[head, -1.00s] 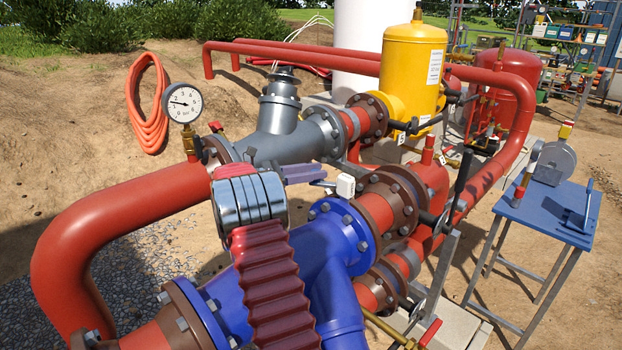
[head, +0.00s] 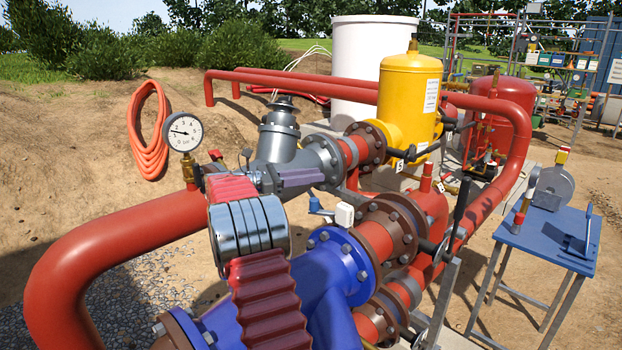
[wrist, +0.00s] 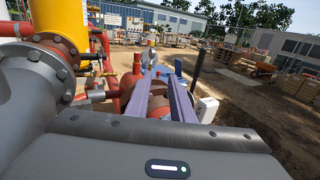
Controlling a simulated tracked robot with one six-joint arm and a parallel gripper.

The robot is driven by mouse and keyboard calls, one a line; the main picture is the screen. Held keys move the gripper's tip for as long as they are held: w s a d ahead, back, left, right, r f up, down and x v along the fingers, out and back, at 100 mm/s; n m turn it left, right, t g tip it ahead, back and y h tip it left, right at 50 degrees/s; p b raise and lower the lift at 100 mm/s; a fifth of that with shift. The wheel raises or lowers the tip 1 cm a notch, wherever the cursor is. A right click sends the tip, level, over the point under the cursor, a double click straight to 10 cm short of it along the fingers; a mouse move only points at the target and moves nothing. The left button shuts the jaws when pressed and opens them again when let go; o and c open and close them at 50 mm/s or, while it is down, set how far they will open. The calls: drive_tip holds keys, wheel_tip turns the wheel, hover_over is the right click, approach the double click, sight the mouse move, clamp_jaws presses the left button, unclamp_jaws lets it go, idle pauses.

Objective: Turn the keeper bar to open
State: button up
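My gripper (head: 303,177) shows in the head view as purple fingers pointing right, in front of the grey strainer body (head: 278,145) and above the blue valve body (head: 335,260). In the wrist view its two long purple fingers (wrist: 163,78) stand apart with a gap between them, and I see nothing held. A red rounded part lies beyond the gap. I cannot tell for certain which part is the keeper bar. A white box (head: 344,214) with a small blue part (head: 316,206) beside it sits below and right of my fingers; the box also shows in the wrist view (wrist: 207,108).
A pressure gauge (head: 184,131) stands on the red pipe (head: 105,255) at left. A yellow vessel (head: 408,95) stands behind. A dark upright lever (head: 462,180) is right of the flanges. A blue table (head: 548,236) stands at right, with bare ground around it.

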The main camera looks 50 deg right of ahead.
drive_tip(key=shift+a+r, duration=0.15)
drive_tip(key=shift+a, duration=0.2)
drive_tip(key=shift+c, duration=0.6)
drive_tip(key=a+t, duration=0.1)
drive_tip(key=a, duration=0.1)
drive_tip(key=a+m+t+y, duration=0.1)
drive_tip(key=a, duration=0.2)
drive_tip(key=a+t, duration=0.1)
drive_tip(key=a, duration=0.2)
drive_tip(key=shift+s+a+r+t+y, duration=0.1)
drive_tip(key=shift+s+r+t+y, duration=0.05)
drive_tip(key=shift+r+t+y, duration=0.2)
clamp_jaws()
drive_tip(key=s+a+f+m+t+y, duration=0.3)
drive_tip(key=s+a+t+y, duration=0.1)
drive_tip(key=a, duration=1.1)
drive_tip(key=s+a+f+m+t+y, duration=0.3)
drive_tip(key=s+a, duration=0.3)
drive_tip(key=a, duration=1)
drive_tip(key=s+a+f+m+t+y, duration=0.3)
drive_tip(key=s+a+f+t+y, duration=0.1)
drive_tip(key=a, duration=1.2)
drive_tip(key=shift+s+f+m+t+y, duration=0.3)
drive_tip(key=shift+s+f+t+y, duration=0.1)
drive_tip(key=shift+s+t+y, duration=0.4)
drive_tip(key=shift+a, duration=0.15)
